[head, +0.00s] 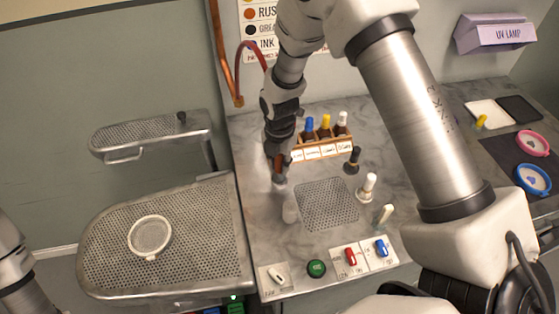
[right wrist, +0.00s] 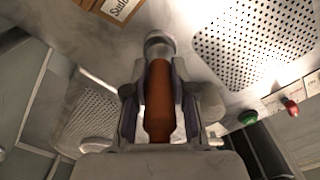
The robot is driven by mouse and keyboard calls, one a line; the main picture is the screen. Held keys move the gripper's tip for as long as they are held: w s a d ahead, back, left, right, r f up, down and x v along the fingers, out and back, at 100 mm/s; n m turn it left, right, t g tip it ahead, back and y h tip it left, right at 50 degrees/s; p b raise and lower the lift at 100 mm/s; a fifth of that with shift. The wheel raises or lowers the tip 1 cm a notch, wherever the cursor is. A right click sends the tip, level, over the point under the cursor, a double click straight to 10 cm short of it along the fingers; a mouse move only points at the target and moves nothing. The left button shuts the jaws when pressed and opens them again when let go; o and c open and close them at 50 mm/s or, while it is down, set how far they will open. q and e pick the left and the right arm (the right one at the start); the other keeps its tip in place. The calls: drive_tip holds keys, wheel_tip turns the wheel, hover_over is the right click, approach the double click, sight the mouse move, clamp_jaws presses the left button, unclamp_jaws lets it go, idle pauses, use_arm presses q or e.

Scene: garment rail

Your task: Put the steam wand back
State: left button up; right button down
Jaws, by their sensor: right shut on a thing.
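The steam wand has an orange-brown grip (right wrist: 159,105) and a grey metal nozzle end (right wrist: 158,44) in the right wrist view. My right gripper (right wrist: 158,95) is shut on the orange-brown grip, one finger on each side. In the head view the right gripper (head: 279,155) hangs over the left part of the marble counter. The wand (head: 279,178) points down below it, partly hidden by the fingers. A whitish upright shape (head: 290,208) shows just below the nozzle; I cannot tell whether they touch. Only a piece of my left arm shows at the lower left.
A wooden rack with capped bottles (head: 322,148) stands behind the wand. A perforated plate (head: 327,204) is set in the counter (head: 262,245) at right, with loose bottles beside it. Switches and a green button (head: 316,268) line the front. A metal pressing board (head: 195,240) is at left.

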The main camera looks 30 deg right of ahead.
drive_tip(key=shift+f, duration=0.35)
idle(0.5)
drive_tip(key=c, duration=0.6)
unclamp_jaws()
drive_tip(key=shift+o, duration=0.2)
drive_tip(key=shift+r, duration=0.15)
drive_tip(key=shift+r+p, duration=3.35)
drive_tip(key=shift+r, duration=0.3)
drive_tip(key=shift+f, duration=0.1)
